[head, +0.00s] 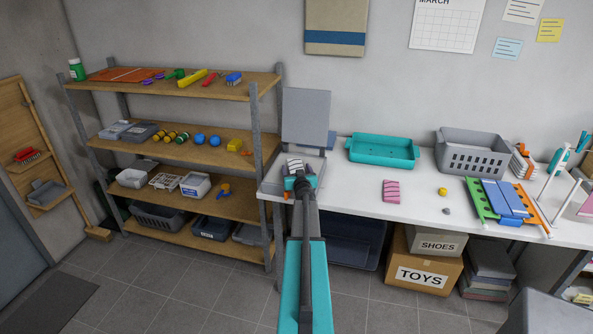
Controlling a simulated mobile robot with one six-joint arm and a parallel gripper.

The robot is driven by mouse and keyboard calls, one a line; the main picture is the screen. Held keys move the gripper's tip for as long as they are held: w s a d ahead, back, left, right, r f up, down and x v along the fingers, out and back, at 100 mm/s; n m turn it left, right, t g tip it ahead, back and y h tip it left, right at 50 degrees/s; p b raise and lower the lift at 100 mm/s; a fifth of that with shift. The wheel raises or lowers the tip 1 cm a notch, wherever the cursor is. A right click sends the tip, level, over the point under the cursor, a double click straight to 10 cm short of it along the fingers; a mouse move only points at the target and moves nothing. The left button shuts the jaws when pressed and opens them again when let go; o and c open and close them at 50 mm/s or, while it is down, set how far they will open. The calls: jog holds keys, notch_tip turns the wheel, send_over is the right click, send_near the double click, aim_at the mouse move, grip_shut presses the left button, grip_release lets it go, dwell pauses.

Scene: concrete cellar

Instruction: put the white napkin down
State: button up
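The white napkin (294,164), with dark stripes, shows just beyond the tip of my gripper (299,181). My gripper appears shut on it, though my own wrist hides most of the fingers. The napkin and gripper are over the grey box (271,184) with its lid (306,117) standing open, at the left end of the white table (350,195). I cannot tell whether the napkin touches the inside of the box.
A teal tray (383,150), a pink striped cloth (391,191), a yellow ball (442,191) and a grey basket (472,154) are on the table. A loaded shelf (185,152) stands close on the left. Clear tabletop lies around the pink cloth.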

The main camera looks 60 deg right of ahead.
jog(key=shift+s+r, duration=0.1)
jog(key=shift+r, duration=0.05)
jog(key=shift+v, duration=5.95)
